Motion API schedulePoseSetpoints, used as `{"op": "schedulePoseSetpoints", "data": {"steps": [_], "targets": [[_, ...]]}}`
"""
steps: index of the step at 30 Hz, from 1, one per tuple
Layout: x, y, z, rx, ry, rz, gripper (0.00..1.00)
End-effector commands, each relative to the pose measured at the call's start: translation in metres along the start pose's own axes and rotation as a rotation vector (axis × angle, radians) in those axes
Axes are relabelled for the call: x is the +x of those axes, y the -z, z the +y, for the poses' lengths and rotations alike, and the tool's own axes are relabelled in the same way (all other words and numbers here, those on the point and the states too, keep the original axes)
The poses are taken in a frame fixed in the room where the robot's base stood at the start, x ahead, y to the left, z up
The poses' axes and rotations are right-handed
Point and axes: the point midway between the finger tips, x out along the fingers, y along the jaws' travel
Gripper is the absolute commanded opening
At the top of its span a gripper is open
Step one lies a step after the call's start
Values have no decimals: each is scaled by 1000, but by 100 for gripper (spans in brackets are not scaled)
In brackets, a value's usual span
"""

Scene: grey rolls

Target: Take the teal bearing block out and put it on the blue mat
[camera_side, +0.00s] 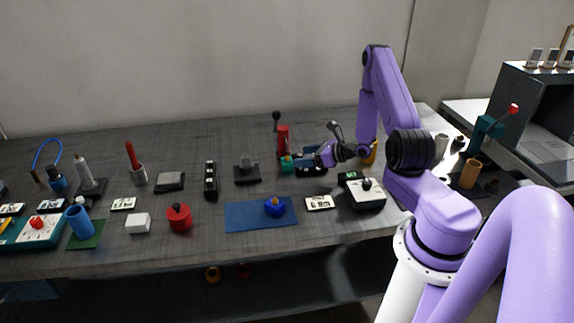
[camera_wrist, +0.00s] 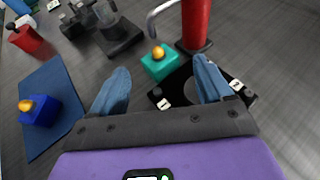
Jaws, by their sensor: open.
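The teal bearing block (camera_wrist: 158,68), a small cube with an orange knob on top, sits at the edge of a black plate (camera_wrist: 236,84) with white number labels. In the side view the block (camera_side: 286,164) shows just left of my gripper (camera_side: 304,161). My gripper (camera_wrist: 160,66) is open. In the wrist view its two blue fingertips lie either side of the block, with a gap on each side. I cannot tell their height against it. The blue mat (camera_side: 240,216) lies nearer the front edge; it also shows in the wrist view (camera_wrist: 62,84).
A blue block (camera_side: 275,208) with an orange knob stands on the mat's right part; the mat's left part is bare. A red cylinder (camera_wrist: 196,22) stands close behind the teal block. A dark fixture (camera_side: 247,174) and a white card (camera_side: 319,203) are nearby.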

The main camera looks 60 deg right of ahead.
Motion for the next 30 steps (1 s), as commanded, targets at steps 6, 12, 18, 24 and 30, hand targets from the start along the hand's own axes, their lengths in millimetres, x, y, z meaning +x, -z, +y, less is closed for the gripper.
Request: {"op": "schedulePoseSetpoints", "data": {"steps": [6, 12, 18, 24, 30], "targets": [[13, 1, 1, 1, -1, 0, 79], [39, 6, 4, 0, -4, 1, 79], [59, 7, 3, 1, -1, 1, 79], [62, 6, 3, 2, 1, 1, 79], [61, 6, 3, 1, 0, 1, 37]]}}
